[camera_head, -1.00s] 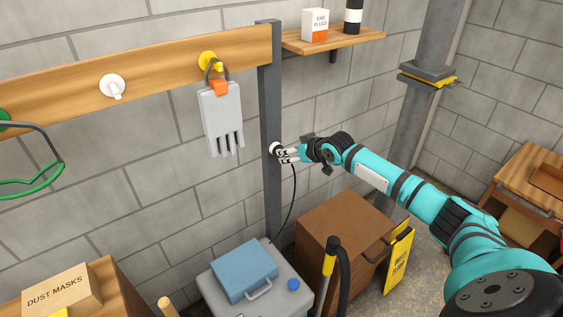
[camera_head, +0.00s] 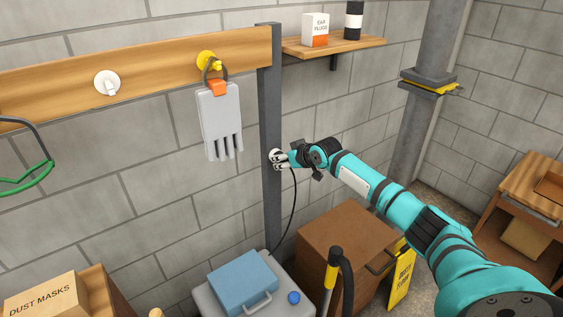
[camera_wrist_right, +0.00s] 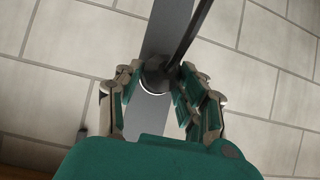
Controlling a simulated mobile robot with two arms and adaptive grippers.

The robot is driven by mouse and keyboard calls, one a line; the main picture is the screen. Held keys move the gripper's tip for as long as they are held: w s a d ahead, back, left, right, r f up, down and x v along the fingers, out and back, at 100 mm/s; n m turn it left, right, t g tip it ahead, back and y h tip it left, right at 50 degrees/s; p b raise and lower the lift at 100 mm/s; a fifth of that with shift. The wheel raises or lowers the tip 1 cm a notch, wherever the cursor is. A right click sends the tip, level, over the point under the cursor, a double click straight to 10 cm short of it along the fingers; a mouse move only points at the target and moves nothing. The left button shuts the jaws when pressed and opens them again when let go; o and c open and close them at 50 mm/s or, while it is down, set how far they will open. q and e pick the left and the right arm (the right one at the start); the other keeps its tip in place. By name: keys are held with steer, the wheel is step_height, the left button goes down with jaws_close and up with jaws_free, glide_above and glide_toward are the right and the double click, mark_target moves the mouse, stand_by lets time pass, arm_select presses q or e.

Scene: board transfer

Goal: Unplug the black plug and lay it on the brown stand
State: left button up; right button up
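The black plug (camera_wrist_right: 155,72) sits at a round white-rimmed socket (camera_head: 274,155) on the grey post, its cable running off from it. My right gripper (camera_head: 281,159) is at the socket, and in the right wrist view (camera_wrist_right: 158,88) its fingers stand on both sides of the plug. They look open, with small gaps beside the plug; firm contact is not visible. In the head view the fingers largely hide the plug. The brown stand (camera_head: 338,232), a box-like cabinet with a bare top, stands on the floor below and right of the socket. My left gripper is not in view.
A grey bin (camera_head: 213,300) with a blue case (camera_head: 242,276) stands left of the stand. A black-and-yellow handle (camera_head: 330,270) rises before the stand. A yellow sign (camera_head: 401,280) leans at its right. Grey gloves (camera_head: 219,120) hang left of the post.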

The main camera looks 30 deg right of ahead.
steer(key=c, duration=0.6)
steer(key=shift+o, duration=0.2)
steer(key=shift+s+p, duration=0.35)
steer(key=shift+p, duration=0.15)
steer(key=shift+s+d+p, duration=0.15)
steer(key=shift+s+p, duration=0.55)
steer(key=shift+s, duration=0.15)
steer(key=shift+s, duration=0.2)
steer(key=s+p, duration=0.4)
steer(key=shift+s+d, duration=0.15)
steer(key=shift+s, duration=0.1)
